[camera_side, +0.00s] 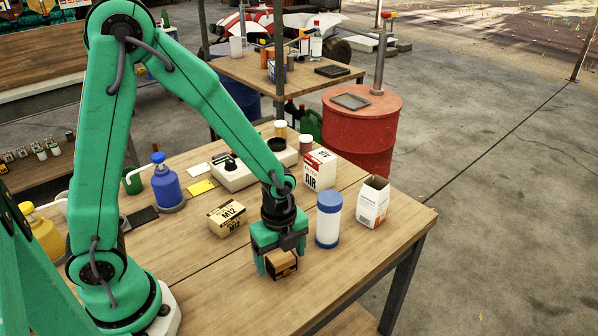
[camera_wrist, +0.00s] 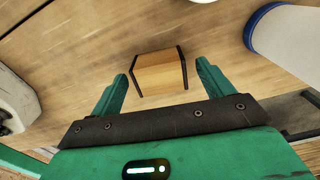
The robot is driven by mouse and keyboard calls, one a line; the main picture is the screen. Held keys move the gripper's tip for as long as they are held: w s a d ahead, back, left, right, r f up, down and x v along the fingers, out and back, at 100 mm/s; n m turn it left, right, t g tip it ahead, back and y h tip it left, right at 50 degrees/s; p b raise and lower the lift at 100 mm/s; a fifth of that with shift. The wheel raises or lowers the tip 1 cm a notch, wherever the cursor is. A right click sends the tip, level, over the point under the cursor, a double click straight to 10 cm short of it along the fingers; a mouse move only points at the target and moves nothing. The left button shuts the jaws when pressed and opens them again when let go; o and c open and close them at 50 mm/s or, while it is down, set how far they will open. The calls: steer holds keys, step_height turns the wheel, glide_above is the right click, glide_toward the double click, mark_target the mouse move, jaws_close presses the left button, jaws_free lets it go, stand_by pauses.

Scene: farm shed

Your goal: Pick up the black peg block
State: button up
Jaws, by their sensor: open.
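A small block (camera_side: 283,266), tan like wood with black edges, lies on the wooden workbench. I take it as the black peg block; no peg can be made out on it. In the wrist view the block (camera_wrist: 160,73) shows a tan face with a black edge on each side. My gripper (camera_side: 280,256) points down over the block. Its green fingers are open, one on each side of the block. In the wrist view the gripper (camera_wrist: 162,78) has clear gaps between both fingers and the block. The fingers partly cover the block in the side view.
A white bottle with blue ends (camera_side: 328,222) stands close on the right. An M12 box (camera_side: 227,217) is to the left. A white carton (camera_side: 372,203) and an AIR box (camera_side: 320,170) stand farther back. The bench's front right is clear up to its edge.

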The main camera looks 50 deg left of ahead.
mark_target(281, 259)
steer(key=shift+f, duration=0.55)
steer(key=c, duration=1.1)
steer(key=shift+r, duration=0.2)
steer(key=shift+r, duration=0.8)
steer(key=r, duration=0.2)
steer(key=shift+s+d+r, duration=0.15)
steer(key=shift+d+r, duration=0.1)
steer(key=shift+r, duration=0.05)
steer(key=s+d+r, duration=0.6)
steer(key=s+d, duration=0.1)
steer(key=d, duration=0.1)
steer(key=shift+s+r, duration=0.25)
steer(key=shift+s, duration=0.05)
